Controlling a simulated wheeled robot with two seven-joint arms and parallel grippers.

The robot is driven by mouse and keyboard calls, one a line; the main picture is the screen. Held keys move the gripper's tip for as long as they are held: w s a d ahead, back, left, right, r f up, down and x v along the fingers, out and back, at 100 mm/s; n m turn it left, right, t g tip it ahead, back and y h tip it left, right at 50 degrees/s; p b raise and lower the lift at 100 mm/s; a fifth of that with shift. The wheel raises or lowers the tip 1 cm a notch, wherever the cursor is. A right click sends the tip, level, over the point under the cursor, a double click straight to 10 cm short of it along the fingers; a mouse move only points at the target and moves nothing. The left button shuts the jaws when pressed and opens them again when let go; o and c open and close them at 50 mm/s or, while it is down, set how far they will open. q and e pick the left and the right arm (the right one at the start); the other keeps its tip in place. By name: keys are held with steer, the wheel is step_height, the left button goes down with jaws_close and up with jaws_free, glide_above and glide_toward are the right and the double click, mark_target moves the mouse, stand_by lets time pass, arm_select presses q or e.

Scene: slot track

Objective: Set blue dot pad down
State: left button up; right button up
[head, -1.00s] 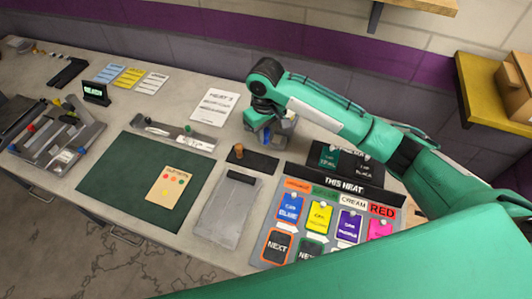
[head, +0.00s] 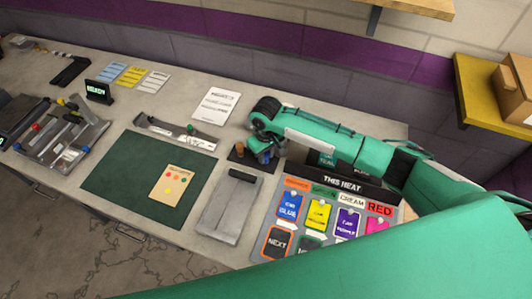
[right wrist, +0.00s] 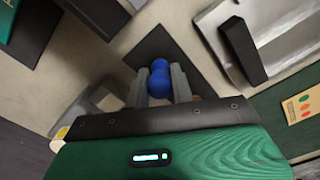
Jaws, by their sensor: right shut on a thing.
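My right gripper (head: 266,152) is over the dark mat (head: 234,159) in the head view, above the grey tray. In the right wrist view the right gripper (right wrist: 160,84) is shut on a rounded blue piece (right wrist: 160,70), taken as the blue dot pad. The dark mat (right wrist: 150,42) lies beneath it; whether the piece touches the mat I cannot tell. In the head view the arm mostly hides the piece. A small brown peg (head: 240,149) stands on the mat beside the gripper. My left gripper is not in view.
The grey tray (head: 222,222) with a dark bar is in front of the mat. The heat board (head: 335,218) with coloured cards stands to the right. A green mat (head: 125,180) with a dotted card (head: 172,185) lies left. A white sheet (head: 214,105) lies behind.

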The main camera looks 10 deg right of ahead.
steer(key=shift+f, duration=0.1)
steer(key=o, duration=1)
step_height(320, 180, up, 12)
steer(key=b, duration=0.2)
